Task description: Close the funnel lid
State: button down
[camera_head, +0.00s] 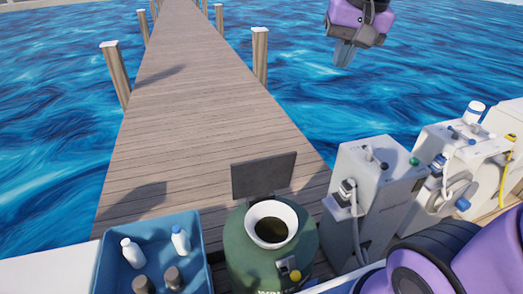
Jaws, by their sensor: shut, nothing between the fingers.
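The funnel (272,223) is a white-rimmed opening with a dark inside, on top of a green drum (240,257). Its lid (264,176) is a dark flat square panel. It stands up at the far side of the opening, so the funnel is open. My gripper (343,53) hangs from the purple and grey wrist at the top right. Its fingers are together and hold nothing. It appears well above and beyond the lid, over the water in the picture, and touches nothing.
A blue tray (202,252) with white bottles and dark caps is left of the drum. Grey machines with hoses (372,190) stand to the right. A wooden dock (190,110) stretches away behind.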

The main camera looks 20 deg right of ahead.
jog(key=w+a+f+m+g, duration=0.15)
jog(key=w+f+m, duration=0.25)
jog(key=w, duration=0.7)
jog(key=w+a+f+m+g, duration=0.1)
jog(key=w+f+m+g, duration=0.3)
jog(key=w, duration=0.8)
jog(key=w+a+f+m, duration=0.1)
jog(key=w+f+m, duration=0.1)
jog(key=w+f, duration=0.8)
jog(key=w+a+f+m, duration=0.1)
jog(key=w+f+m, duration=0.15)
jog(key=f, duration=0.55)
jog(key=w+a+f+m, duration=0.1)
jog(key=w+f+m, duration=0.15)
jog(key=f, duration=0.55)
jog(key=s+f, duration=0.5)
jog(key=f, duration=0.5)
jog(key=shift+s+f+n+g, duration=0.3)
jog(key=shift+f+n+g, duration=0.05)
jog(key=shift+n, duration=0.05)
jog(key=shift+s+a, duration=0.1)
jog(key=shift+s, duration=0.05)
